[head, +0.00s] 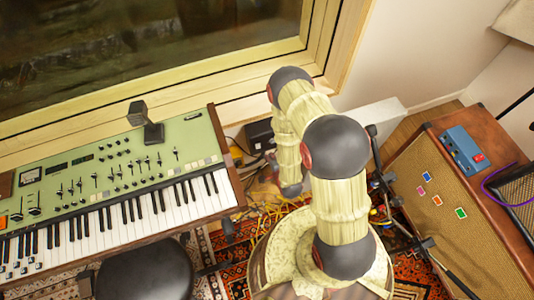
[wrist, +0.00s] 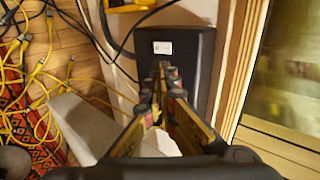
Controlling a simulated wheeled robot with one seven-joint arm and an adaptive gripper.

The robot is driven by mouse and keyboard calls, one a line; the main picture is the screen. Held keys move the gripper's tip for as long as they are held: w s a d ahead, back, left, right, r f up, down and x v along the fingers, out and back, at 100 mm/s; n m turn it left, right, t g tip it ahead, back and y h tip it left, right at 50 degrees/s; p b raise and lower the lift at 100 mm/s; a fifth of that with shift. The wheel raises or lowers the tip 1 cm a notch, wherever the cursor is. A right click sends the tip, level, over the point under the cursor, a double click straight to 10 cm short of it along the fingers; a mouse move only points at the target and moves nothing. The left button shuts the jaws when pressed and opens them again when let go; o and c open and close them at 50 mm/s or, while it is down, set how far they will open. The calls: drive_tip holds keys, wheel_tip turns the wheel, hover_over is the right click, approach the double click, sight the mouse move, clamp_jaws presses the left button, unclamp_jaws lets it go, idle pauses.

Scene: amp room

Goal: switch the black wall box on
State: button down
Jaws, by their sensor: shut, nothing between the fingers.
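The black wall box (wrist: 199,66) fills the upper middle of the wrist view, with a small white switch (wrist: 162,47) on its face. In the head view, a dark box (head: 259,136) low by the wall under the window, left of my arm, looks like the same box. My gripper (wrist: 166,70) is shut and empty. Its fingertips appear just below the white switch in the wrist view, over the box's face. I cannot tell whether they touch it. The switch's on or off position is too small to read. My gripper's fingers cannot be made out in the head view.
Yellow and black cables (wrist: 40,85) lie on the floor beside the box. A wooden window frame (wrist: 238,60) runs close along its right side in the wrist view. A green keyboard (head: 110,170) stands left of my arm, and an amplifier (head: 450,210) stands right.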

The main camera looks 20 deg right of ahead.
drive_tip(key=shift+p+v, duration=0.3)
drive_tip(key=shift+v, duration=1.15)
drive_tip(key=s+f+n+g, duration=0.2)
drive_tip(key=s+n+g, duration=0.2)
drive_tip(key=s, duration=0.3)
drive_tip(key=s+f+n+g, duration=0.3)
drive_tip(key=s+n+g, duration=0.1)
drive_tip(key=s, duration=0.3)
drive_tip(key=s+a+r+n+t, duration=0.1)
drive_tip(key=r+n, duration=0.4)
drive_tip(key=r, duration=2.5)
drive_tip(key=s+r+n+t, duration=0.2)
drive_tip(key=r+n, duration=0.3)
drive_tip(key=r, duration=2.6)
drive_tip(key=shift+s+a+r, duration=0.2)
drive_tip(key=shift+s+a, duration=0.1)
drive_tip(key=shift+a, duration=0.05)
